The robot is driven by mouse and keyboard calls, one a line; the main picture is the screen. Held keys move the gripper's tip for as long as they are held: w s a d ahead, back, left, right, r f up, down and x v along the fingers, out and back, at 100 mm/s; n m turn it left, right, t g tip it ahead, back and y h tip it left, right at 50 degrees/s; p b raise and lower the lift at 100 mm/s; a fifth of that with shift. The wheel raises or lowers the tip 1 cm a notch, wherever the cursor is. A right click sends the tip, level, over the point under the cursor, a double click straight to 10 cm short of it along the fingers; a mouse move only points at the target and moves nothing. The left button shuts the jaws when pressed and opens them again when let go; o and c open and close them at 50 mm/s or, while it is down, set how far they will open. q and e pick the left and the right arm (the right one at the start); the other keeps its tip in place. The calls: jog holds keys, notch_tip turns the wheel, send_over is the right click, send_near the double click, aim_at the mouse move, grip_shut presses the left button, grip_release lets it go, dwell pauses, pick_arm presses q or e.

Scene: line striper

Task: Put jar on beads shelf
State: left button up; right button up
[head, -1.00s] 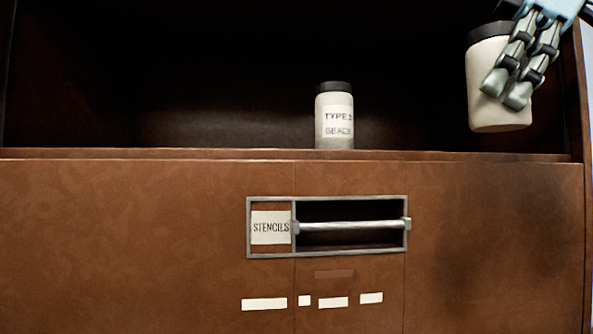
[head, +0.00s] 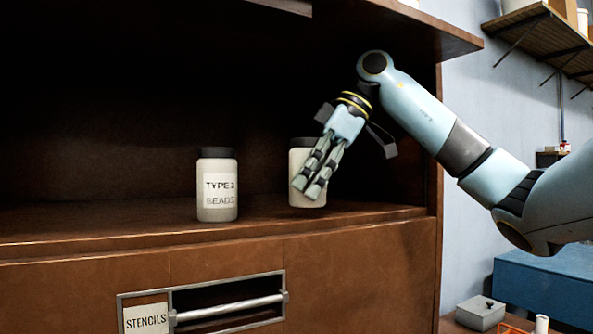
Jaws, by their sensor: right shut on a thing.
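A white jar with a dark lid (head: 299,158) is in my right gripper (head: 309,190), whose fingers are shut on it. The held jar is upright at the shelf opening; the fingers cover much of its front, and I cannot tell whether its base touches the shelf. Another white jar with a dark lid, labelled "TYPE 1 BEADS" (head: 217,190), stands upright on the brown shelf (head: 130,222) to the left, with a gap between the two. My left gripper is not in view.
Below the shelf is a drawer front with a "STENCILS" label (head: 147,319) and a metal handle (head: 228,307). The cabinet's side wall (head: 437,150) stands right of the held jar, and a top board (head: 425,28) overhangs. The shelf left of the labelled jar is clear.

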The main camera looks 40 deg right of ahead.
jog(key=w, duration=0.1)
jog(key=w+p, duration=0.1)
jog(key=w+d+p, duration=0.1)
jog(key=shift+w+r, duration=0.1)
jog(key=shift+r, duration=0.2)
jog(key=shift+w+f, duration=0.2)
jog(key=shift+f, duration=0.3)
jog(key=shift+w+f, duration=0.15)
jog(key=shift+f, duration=0.35)
jog(key=shift+d+f, duration=0.1)
jog(key=shift+s, duration=0.25)
jog(key=o, duration=1.6)
jog(key=shift+w+f, duration=0.1)
